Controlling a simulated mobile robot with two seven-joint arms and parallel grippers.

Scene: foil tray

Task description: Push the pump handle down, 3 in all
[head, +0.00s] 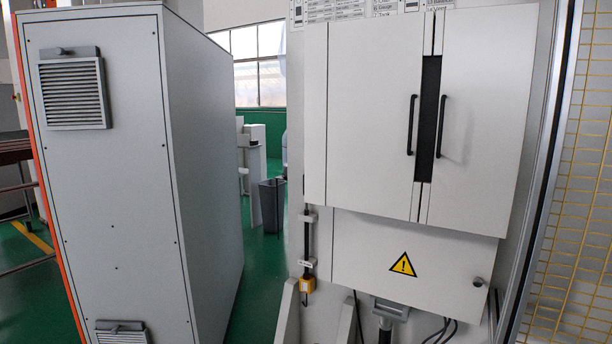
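A grey T-shaped piece on a dark upright rod (388,311) shows at the bottom edge, below the white cabinet. It looks like the pump handle, but its lower part is cut off by the frame, so I cannot be sure or tell its height. Neither of my grippers is in view.
The white cabinet (365,120) has two doors with black handles and a yellow warning triangle (403,264) below. Dark cables hang beside the T-shaped piece. A large grey cabinet (110,190) stands left. Yellow mesh (580,190) is at right. Green floor (262,275) shows between the cabinets.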

